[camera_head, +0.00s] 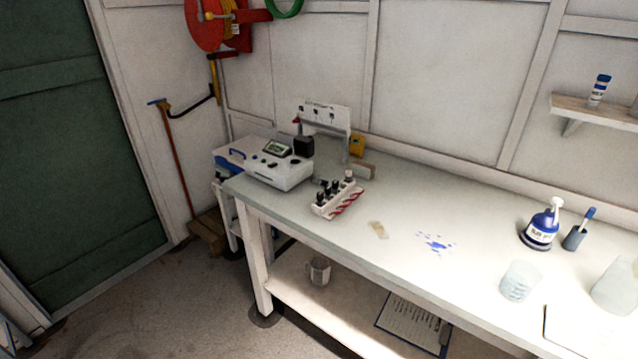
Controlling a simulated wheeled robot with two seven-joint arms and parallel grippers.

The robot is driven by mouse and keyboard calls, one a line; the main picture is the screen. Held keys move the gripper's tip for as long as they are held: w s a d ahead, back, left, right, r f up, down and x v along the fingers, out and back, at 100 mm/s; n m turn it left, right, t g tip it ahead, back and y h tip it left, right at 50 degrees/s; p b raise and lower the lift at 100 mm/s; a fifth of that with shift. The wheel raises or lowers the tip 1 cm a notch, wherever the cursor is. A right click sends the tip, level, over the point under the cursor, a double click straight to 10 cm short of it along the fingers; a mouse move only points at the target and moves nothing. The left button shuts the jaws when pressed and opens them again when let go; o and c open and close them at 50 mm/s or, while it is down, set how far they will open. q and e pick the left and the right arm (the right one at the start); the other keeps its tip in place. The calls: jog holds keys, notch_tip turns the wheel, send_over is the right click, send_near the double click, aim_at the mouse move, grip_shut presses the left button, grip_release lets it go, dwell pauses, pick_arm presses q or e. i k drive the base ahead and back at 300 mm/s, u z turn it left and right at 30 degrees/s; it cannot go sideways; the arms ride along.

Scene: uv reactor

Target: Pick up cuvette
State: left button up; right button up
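Several small dark cuvettes (331,188) stand upright in a white rack (321,210) with red stripes on its side. The rack sits on the left part of the workbench, near its front edge. One item in the rack, at its back right end, has a pale top. A white reactor device (281,173) with a small green display and a dark block on top stands just left of and behind the rack. Neither my left nor my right gripper shows in the head view.
The pale workbench (400,215) runs along the wall, with a blue spill (435,242) and a brown stain (378,230) on it. A blue-white bottle (540,228), a dark cup (574,238) and a beaker (518,281) stand at right. A mug (319,270) sits on the lower shelf. Floor at left front is clear.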

aim_at(314, 179)
jog(key=u, duration=1.05)
jog(key=i, duration=0.65)
jog(key=z, duration=2.3)
